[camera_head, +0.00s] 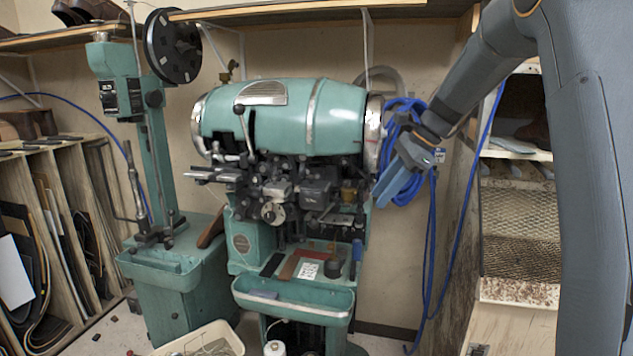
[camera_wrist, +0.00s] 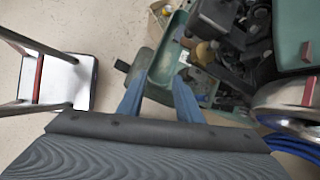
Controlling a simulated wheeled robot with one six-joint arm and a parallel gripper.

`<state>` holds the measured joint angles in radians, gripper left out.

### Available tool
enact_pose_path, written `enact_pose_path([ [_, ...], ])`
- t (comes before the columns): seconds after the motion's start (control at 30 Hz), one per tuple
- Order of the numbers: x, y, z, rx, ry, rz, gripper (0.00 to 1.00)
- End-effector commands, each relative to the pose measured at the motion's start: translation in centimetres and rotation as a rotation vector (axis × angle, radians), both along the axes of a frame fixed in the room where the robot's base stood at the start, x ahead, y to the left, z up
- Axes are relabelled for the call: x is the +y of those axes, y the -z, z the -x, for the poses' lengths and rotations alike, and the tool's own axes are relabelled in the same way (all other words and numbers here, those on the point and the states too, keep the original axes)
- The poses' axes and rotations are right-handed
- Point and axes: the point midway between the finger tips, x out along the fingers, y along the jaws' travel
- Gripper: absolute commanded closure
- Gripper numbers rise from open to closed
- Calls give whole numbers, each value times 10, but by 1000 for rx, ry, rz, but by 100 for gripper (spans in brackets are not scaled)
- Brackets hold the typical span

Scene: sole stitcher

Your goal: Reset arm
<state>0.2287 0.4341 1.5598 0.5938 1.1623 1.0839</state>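My arm reaches in from the right in the head view. My gripper (camera_head: 388,185) hangs in the air at the right end of the teal sole stitcher (camera_head: 285,115), its blue fingers pointing down and left. In the wrist view my gripper (camera_wrist: 156,88) has its two fingers apart with nothing held between them. The teal tray of the stitcher (camera_wrist: 165,62) lies beyond the fingertips. The stitcher's dark mechanism and round metal end fill the right of the wrist view. I cannot tell from these views whether the gripper touches the machine.
Coiled blue hose (camera_head: 402,150) hangs behind my gripper. A wooden shelf unit (camera_head: 515,290) stands at the right, near my arm. A teal stand with a black reel (camera_head: 172,46) is at the left. A white-topped stool or cart (camera_wrist: 65,82) stands on open floor in the wrist view.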

Motion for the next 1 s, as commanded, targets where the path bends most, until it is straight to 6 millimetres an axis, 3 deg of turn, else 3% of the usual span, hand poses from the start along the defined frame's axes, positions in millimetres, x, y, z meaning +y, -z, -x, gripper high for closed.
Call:
enact_pose_path([
  [0.1, 10, 51, 52, -67, -220, 163, 68],
  [0.3, 15, 123, 144, -179, -675, 404, 68],
  [0.5, 17, 177, 234, -283, -1152, 565, 68],
  [0.6, 17, 193, 265, -323, -1327, 606, 68],
  [0.73, 17, 204, 287, -353, -1454, 629, 68],
  [1.0, 17, 206, 292, -362, -1489, 635, 68],
])
